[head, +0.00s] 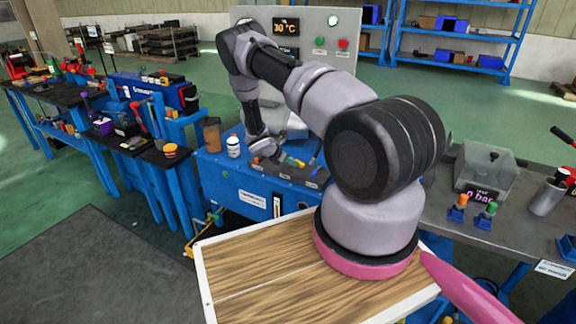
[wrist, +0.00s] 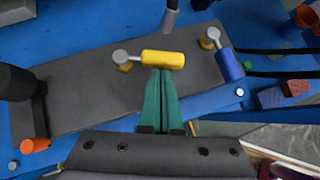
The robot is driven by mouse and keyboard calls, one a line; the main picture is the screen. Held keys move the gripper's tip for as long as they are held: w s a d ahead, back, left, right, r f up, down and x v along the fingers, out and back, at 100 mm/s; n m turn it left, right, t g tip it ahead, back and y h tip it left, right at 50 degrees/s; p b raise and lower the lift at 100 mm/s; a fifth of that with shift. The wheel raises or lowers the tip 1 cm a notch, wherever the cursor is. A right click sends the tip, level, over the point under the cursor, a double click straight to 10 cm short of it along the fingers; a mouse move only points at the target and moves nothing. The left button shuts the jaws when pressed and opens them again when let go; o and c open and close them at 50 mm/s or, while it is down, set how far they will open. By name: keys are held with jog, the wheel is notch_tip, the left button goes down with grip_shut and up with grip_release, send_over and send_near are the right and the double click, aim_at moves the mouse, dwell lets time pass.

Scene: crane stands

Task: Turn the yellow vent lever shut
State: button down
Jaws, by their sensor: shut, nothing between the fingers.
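The yellow vent lever (wrist: 162,58) lies crosswise on a dark grey plate (wrist: 85,88) in the wrist view, its grey pivot to the left and its handle pointing right. My gripper (wrist: 161,72) has green fingers, pressed together and empty. The fingertips reach the near side of the yellow handle, around its middle; I cannot tell whether they touch it. In the head view my arm hangs over the blue bench and the fingertips are hard to make out.
A blue lever (wrist: 230,66) is right of the yellow one, and an orange one (wrist: 30,146) is at lower left. A grey post (wrist: 170,18) stands just beyond. A white bottle (head: 233,146) and brown container (head: 212,135) stand left on the bench. A temperature panel (head: 325,75) rises behind.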

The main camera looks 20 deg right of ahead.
jog(key=shift+s+d, duration=0.2)
jog(key=shift+d, duration=1.2)
jog(key=shift+a, duration=0.1)
